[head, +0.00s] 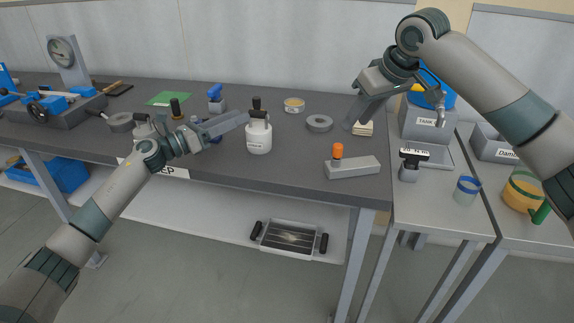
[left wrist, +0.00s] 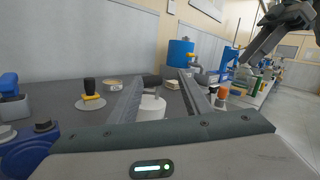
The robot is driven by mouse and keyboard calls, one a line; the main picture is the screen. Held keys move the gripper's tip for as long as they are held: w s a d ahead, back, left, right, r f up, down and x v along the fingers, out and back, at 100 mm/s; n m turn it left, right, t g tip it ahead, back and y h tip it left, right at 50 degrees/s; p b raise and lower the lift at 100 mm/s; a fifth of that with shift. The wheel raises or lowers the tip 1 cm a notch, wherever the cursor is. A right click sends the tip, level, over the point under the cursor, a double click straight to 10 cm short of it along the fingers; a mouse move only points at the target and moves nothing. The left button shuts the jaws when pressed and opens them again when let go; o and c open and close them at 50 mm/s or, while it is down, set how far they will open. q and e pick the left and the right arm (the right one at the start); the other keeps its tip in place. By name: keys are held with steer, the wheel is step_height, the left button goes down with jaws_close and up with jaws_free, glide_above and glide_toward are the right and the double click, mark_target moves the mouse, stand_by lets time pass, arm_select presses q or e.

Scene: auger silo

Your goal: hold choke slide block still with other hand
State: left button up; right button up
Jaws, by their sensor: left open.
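A grey block with an orange knob (head: 352,165) lies near the table's front right edge; I take it to be the choke slide block. Its orange knob (left wrist: 222,92) seems to show right of the fingers in the left wrist view. My left gripper (head: 243,121) is open and empty, left of the block, by a white labelled jar (head: 258,138). In the left wrist view the jar (left wrist: 152,106) shows between the fingers. My right gripper (head: 352,122) hangs above the table behind the block, apart from it; its finger gap is unclear.
A grey ring (head: 319,122) and a yellow tin (head: 294,105) stand behind the block. A grey box labelled TANK (head: 416,123) with a tap stands right, near a dark-handled item (head: 411,163) and a blue-rimmed cup (head: 466,189). Bare table lies between jar and block.

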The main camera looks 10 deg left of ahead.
mark_target(349, 163)
arm_select(q)
steer(key=s+d+f+m+g+h, duration=0.1)
steer(key=d+f+m+g, duration=0.1)
steer(key=d, duration=0.3)
steer(key=s+d+f+m+g+h, duration=0.1)
steer(key=s+d+f+m+g, duration=0.1)
steer(key=d, duration=0.4)
steer(key=s+d+f+m+g+h, duration=0.1)
steer(key=s+d+f+m+g, duration=0.1)
steer(key=d+f+m, duration=0.1)
steer(key=shift+s+d+f+m+g, duration=0.2)
steer(key=shift+d+f, duration=0.25)
steer(key=shift+d, duration=0.15)
steer(key=shift+s+d+f+m+g, duration=0.1)
steer(key=shift+d+f+g, duration=0.1)
steer(key=shift+d+f, duration=0.3)
steer(key=shift+d+r, duration=0.1)
steer(key=shift+w+d, duration=0.1)
steer(key=x, duration=1.7)
steer(key=shift+d+r, duration=0.1)
steer(key=shift+r, duration=0.1)
jaws_close()
